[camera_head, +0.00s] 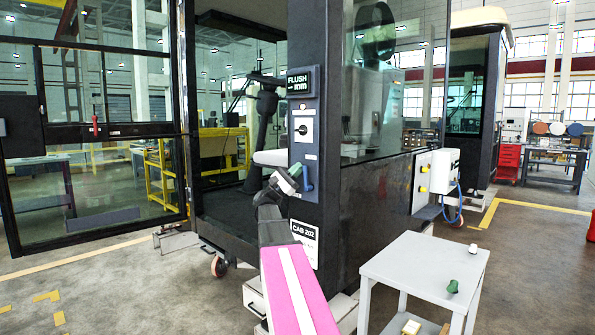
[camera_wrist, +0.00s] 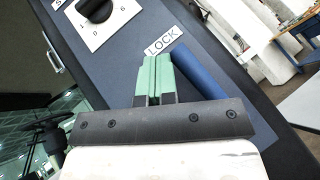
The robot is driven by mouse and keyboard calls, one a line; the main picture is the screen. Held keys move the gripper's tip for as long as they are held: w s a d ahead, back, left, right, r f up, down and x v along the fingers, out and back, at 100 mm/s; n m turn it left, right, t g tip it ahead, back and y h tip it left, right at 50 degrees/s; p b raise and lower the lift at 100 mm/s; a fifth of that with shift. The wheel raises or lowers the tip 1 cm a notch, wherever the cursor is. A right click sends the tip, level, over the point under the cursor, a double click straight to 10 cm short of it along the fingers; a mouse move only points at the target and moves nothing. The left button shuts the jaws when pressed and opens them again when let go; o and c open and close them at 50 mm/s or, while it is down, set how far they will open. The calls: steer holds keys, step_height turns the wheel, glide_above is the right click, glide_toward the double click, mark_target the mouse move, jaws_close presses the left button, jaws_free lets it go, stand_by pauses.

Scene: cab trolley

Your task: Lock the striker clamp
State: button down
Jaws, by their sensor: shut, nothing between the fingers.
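The striker clamp's blue lever (camera_head: 308,178) is on the dark door post of the cab. In the wrist view the blue lever (camera_wrist: 213,78) runs slantwise beside a white LOCK label (camera_wrist: 166,41). My gripper (camera_head: 293,172) is at the post, just left of the lever. In the wrist view its green fingers (camera_wrist: 155,76) are shut together and empty, close along the lever's left side. I cannot tell whether they touch it. The lever's lower end is partly hidden behind my gripper's body.
A rotary switch plate (camera_head: 302,130) and a FLUSH display (camera_head: 300,82) are on the post above the lever. The glazed cab door (camera_head: 112,213) stands open at the left. A grey trolley (camera_head: 425,262) carrying small knobs stands at the right. Floor between is free.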

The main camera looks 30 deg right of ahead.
steer(key=w+a, duration=0.8)
steer(key=w, duration=0.2)
steer(key=shift+a+f, duration=0.15)
steer(key=shift+a, duration=0.2)
